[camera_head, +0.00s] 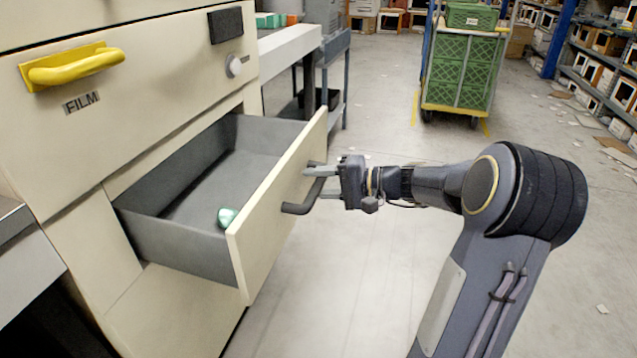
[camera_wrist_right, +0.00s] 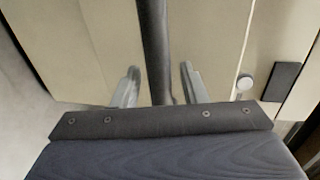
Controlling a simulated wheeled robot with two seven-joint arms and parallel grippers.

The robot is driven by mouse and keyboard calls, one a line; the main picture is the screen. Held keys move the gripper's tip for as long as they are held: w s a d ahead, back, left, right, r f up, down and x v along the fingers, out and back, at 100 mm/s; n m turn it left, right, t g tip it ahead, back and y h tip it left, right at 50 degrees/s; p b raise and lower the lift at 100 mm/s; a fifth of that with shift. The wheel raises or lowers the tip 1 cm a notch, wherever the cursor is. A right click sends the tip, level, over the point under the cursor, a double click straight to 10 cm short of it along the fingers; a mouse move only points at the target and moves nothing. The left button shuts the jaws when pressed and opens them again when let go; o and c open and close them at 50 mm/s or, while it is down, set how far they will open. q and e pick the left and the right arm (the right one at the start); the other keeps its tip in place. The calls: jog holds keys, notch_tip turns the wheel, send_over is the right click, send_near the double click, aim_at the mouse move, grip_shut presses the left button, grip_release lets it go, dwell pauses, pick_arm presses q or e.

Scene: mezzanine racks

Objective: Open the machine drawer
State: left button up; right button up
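The machine drawer (camera_head: 268,215) is pulled well out of the cream machine (camera_head: 150,50); its grey inside shows. A small pale green object (camera_head: 227,217) lies in it near the front. The dark bar handle (camera_head: 297,208) is on the drawer's front panel and also shows in the right wrist view (camera_wrist_right: 154,45). My right gripper (camera_head: 322,182) is at the handle, with its fingers on either side of the bar. In the right wrist view the right gripper (camera_wrist_right: 160,85) is open, with a gap between each finger and the bar. My left gripper is not in view.
A yellow handle (camera_head: 75,66) is on the panel marked FILM, above the drawer. A cart with green crates (camera_head: 462,70) stands at the back. Shelving (camera_head: 600,60) lines the right side. The floor in front of the drawer is largely clear.

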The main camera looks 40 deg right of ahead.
jog(key=p+v, duration=0.2)
jog(key=v, duration=0.5)
jog(key=shift+s+d, duration=0.25)
jog(key=shift+s, duration=0.05)
dwell(0.4)
